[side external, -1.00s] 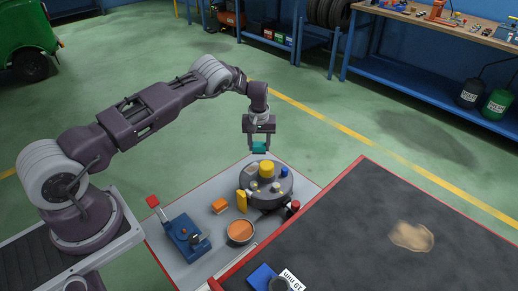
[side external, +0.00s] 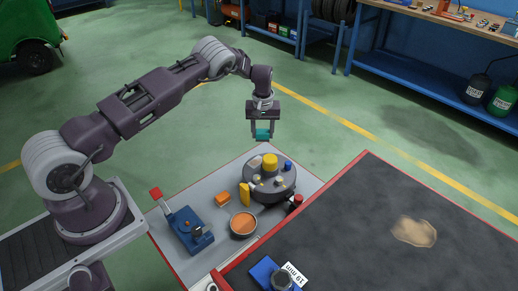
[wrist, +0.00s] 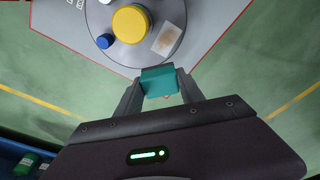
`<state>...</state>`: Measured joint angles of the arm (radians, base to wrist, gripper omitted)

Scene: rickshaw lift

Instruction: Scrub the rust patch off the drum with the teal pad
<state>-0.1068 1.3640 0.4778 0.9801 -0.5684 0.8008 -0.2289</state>
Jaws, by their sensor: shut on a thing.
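The drum (side external: 262,189) is a round grey body with a flat top, standing on a grey board. On its top is a pale square with a brown rust patch (wrist: 168,39), close to the rim nearest my gripper in the wrist view. The patch is small in the side view (side external: 255,161). My gripper (wrist: 160,84) is shut on the teal pad (wrist: 159,80), which also shows between the fingers in the side view (side external: 263,134). The pad is held in the air above and behind the drum, apart from it. The pad's underside is hidden.
A yellow cylinder (side external: 270,160) and a blue cap (side external: 288,166) stick up from the drum top. A dark mat (side external: 340,225) lies at the right.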

